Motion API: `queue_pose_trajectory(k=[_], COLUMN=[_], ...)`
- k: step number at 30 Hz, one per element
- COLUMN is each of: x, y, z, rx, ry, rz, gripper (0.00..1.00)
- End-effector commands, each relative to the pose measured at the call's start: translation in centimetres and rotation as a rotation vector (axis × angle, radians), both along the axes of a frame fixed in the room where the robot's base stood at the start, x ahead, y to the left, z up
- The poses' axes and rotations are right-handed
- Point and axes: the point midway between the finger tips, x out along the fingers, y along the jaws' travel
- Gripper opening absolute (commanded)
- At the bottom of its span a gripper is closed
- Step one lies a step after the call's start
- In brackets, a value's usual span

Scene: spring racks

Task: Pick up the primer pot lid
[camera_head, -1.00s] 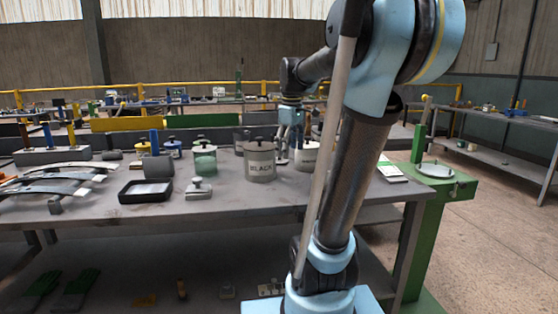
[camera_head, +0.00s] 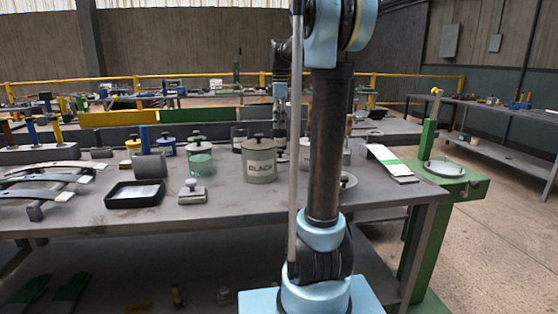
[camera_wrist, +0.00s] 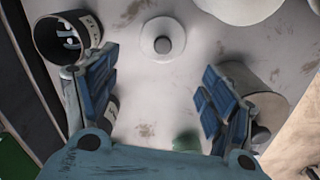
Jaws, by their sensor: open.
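A round, pale lid with a grey knob (camera_wrist: 162,38) lies flat on the bench top in the wrist view. I take it for the primer pot lid, but I read no label on it. In the head view a pale disc (camera_head: 348,181) shows beside my arm, partly hidden by it, and looks like the same lid. My gripper (camera_wrist: 158,68) is open and empty, with its blue-padded fingers apart. In the head view my gripper (camera_head: 280,137) is small and partly hidden by my arm.
In the wrist view an open can (camera_wrist: 68,38) stands near the left finger and a grey knobbed pot (camera_wrist: 256,84) by the right finger. A pale round thing (camera_wrist: 235,8) is at the top edge. The BLACK pot (camera_head: 259,164) and green jar (camera_head: 199,161) stand on the bench.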

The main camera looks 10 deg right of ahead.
Motion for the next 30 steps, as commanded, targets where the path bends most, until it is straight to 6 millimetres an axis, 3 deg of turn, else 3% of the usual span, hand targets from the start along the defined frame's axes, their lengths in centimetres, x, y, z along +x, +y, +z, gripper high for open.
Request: queue_pose_trajectory(k=[12, 23, 30], x=[-0.1, -0.2, -0.5], y=[-0.4, -0.5, -0.8], z=[-6.9, -9.3, -12.4], rx=[0.000, 0.000, 0.000], ry=[0.000, 0.000, 0.000], rz=[-0.006, -0.006, -0.006], gripper=[0.76, 0.76, 0.76])
